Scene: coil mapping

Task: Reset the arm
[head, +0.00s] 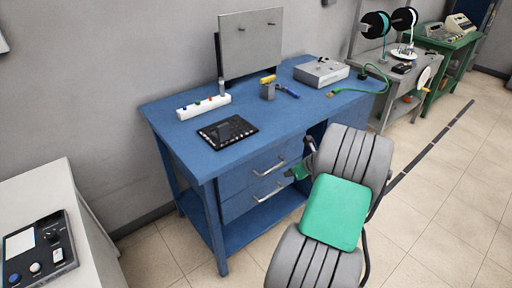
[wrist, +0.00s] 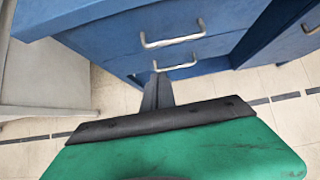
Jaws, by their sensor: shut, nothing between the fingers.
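My gripper (head: 290,173) is low in front of the blue workbench's drawers in the head view, partly hidden behind my own arm. In the wrist view, the dark fingers of my gripper (wrist: 156,82) are together and empty. They point toward the drawer fronts and appear close to the lower handle in the picture. The gap to it cannot be told. My arm is bent and extends in front of the workbench.
The blue workbench (head: 180,146) holds a black device (head: 228,132), a white button strip (head: 203,107) and a grey box (head: 321,71). Its upper handle (wrist: 172,34) and lower handle (wrist: 175,66) face me. A white cabinet (head: 40,190) stands left. Tiled floor (head: 440,215) is open at right.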

